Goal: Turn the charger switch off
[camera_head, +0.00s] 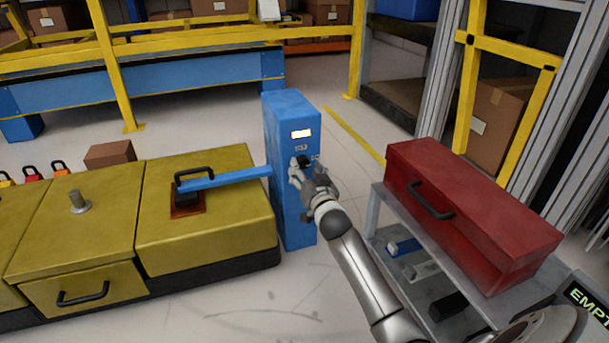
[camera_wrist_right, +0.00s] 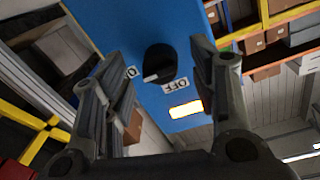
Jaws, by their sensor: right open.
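The charger (camera_head: 281,140) is an upright blue box with a small lit display. Its black rotary switch (camera_head: 304,160) is on the front face, below the display. In the right wrist view the switch (camera_wrist_right: 160,62) sits between an ON label (camera_wrist_right: 130,72) and an OFF label (camera_wrist_right: 182,85). A light mark on the knob is on the side toward the ON label. My right gripper (camera_head: 307,169) is open in front of the switch. In the wrist view its fingers (camera_wrist_right: 156,62) stand on either side of the knob, with gaps to it. My left gripper is not in view.
A blue arm (camera_head: 228,180) runs from the charger to a yellow battery box (camera_head: 230,235) at left. A red toolbox (camera_head: 470,210) sits on a grey cart (camera_head: 373,212) at right, close to my right arm. Open floor (camera_head: 270,310) shows in front.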

